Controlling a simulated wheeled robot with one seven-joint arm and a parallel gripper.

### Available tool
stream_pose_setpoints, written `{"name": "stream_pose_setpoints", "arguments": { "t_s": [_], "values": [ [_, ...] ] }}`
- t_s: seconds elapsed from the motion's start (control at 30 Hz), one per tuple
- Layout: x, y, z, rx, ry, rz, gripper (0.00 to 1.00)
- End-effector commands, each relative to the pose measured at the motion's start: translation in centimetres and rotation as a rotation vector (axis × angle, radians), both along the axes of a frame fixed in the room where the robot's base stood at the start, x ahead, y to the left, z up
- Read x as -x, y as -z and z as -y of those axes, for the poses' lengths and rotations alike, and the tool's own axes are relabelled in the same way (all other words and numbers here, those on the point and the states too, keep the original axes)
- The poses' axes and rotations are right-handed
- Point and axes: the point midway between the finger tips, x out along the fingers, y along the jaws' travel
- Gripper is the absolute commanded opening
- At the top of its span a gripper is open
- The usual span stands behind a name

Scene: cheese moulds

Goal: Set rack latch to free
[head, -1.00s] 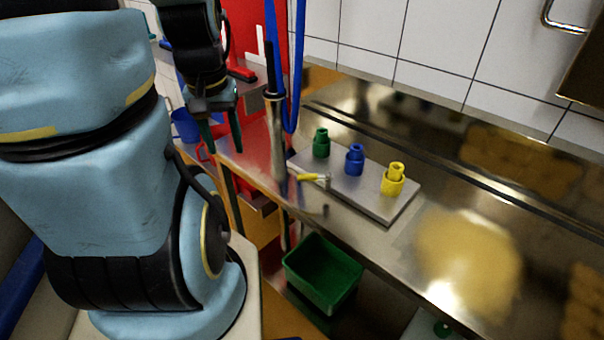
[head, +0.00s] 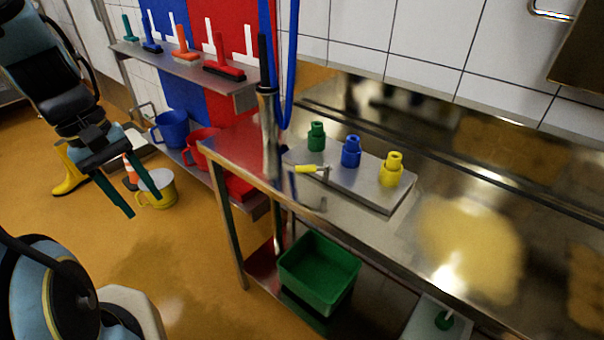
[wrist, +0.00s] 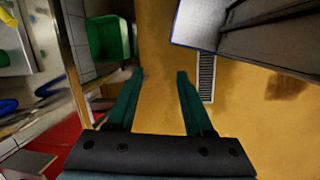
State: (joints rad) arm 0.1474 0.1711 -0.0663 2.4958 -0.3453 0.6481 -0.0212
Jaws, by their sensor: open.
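A small lever with a yellow grip (head: 306,169) and a metal end lies at the left front edge of a grey rack plate (head: 372,191) on the steel bench. It may be the rack latch; its set position is too small to read. Green (head: 316,137), blue (head: 351,152) and yellow (head: 391,170) nozzle-like pieces stand upright on the plate. My gripper (head: 144,206) is open and empty, over the floor well left of the bench and apart from the lever. Its two green fingers (wrist: 160,73) are spread in the wrist view, with nothing between them.
A green crate (head: 320,272) sits below the bench. An upright metal pipe (head: 270,130) and blue hose (head: 292,65) stand at the bench's left end. Blue (head: 171,130) and red (head: 203,148) jugs are on a shelf.

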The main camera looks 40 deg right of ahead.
Motion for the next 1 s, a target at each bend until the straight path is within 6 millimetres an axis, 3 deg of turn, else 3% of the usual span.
{"name": "stream_pose_setpoints", "arguments": {
  "t_s": [0.03,0.37,0.57,0.7,0.8,1.0],
  "values": [
    [0.3,1.3,1.1,0.020,-0.017,-0.044,0.52],
    [3.1,5.2,9.6,0.197,-0.171,-0.376,0.52],
    [4.5,7.0,17.5,0.406,-0.313,-0.695,0.52],
    [3.8,7.1,23.4,0.595,-0.426,-0.936,0.52],
    [2.8,6.7,25.9,0.694,-0.482,-1.045,0.52],
    [2.0,5.9,27.9,0.773,-0.525,-1.124,0.52]
  ]
}}
